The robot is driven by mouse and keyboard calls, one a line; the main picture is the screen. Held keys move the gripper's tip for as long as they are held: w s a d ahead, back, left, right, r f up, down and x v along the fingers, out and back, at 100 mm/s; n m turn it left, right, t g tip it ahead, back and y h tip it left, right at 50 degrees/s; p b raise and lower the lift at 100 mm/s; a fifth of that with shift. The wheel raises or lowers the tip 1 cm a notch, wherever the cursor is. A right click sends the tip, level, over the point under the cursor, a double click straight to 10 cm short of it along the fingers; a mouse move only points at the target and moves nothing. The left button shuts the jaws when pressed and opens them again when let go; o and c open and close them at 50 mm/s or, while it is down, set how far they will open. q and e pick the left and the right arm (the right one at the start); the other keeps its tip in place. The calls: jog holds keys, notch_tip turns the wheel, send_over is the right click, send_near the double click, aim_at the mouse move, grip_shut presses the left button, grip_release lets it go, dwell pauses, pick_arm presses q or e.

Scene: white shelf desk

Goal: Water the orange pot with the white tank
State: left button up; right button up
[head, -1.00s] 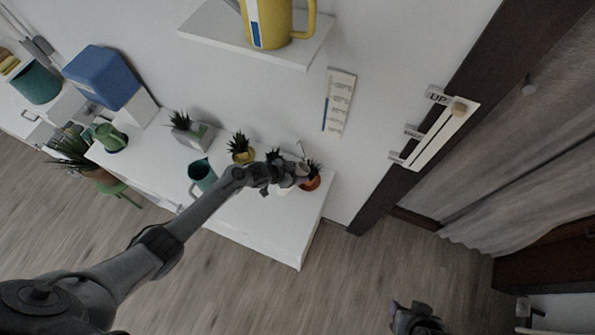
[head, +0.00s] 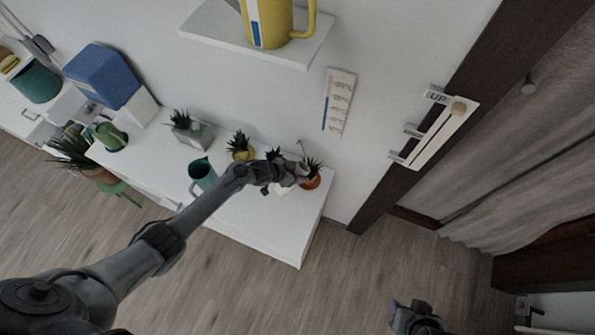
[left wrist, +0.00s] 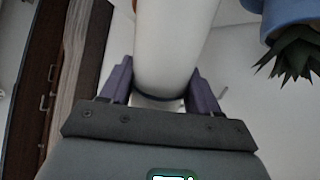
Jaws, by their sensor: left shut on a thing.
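The orange pot (head: 312,183) with a spiky plant stands at the right end of the white desk in the head view. My left gripper (head: 296,174) is right beside it, on its left. It is shut on the white tank (head: 281,190), which shows only in part below the gripper. In the left wrist view the white tank (left wrist: 172,45) fills the space between the two purple fingers (left wrist: 158,88). I cannot see its spout clearly or any water. My right gripper (head: 416,318) is low at the right, away from the desk; its jaws are unclear.
A yellow pot (head: 243,156), a teal mug (head: 202,174) and a grey planter (head: 198,134) stand on the desk (head: 262,222). A blue pot (left wrist: 290,14) is close to the tank in the left wrist view. A shelf (head: 230,40) with a yellow jug (head: 268,22) hangs above.

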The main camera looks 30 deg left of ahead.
pick_arm(q)
jog(key=shift+w+f+g+y+p, duration=0.1)
jog(key=shift+g+y+p, duration=0.2)
dwell(0.6)
jog(key=shift+f+g+p, duration=0.1)
jog(key=shift+g+p, duration=0.2)
dwell(0.6)
jog(key=shift+d+f+g+y, duration=0.1)
jog(key=shift+g+y, duration=0.2)
jog(key=shift+y, duration=0.1)
dwell(1.0)
jog(key=shift+w+f+g+y+p, duration=0.1)
jog(key=shift+g+y+p, duration=0.25)
jog(key=shift+g, duration=0.15)
jog(key=shift+g+y, duration=0.25)
jog(key=shift+g, duration=0.25)
dwell(0.7)
jog(key=shift+w+d+g, duration=0.1)
jog(key=shift+g, duration=0.2)
dwell(0.4)
jog(key=shift+w+f+y+b, duration=0.1)
jog(key=shift+y+b, duration=0.25)
jog(key=shift+y, duration=0.05)
dwell(0.4)
jog(key=shift+d+g, duration=0.1)
jog(key=shift+g, duration=0.5)
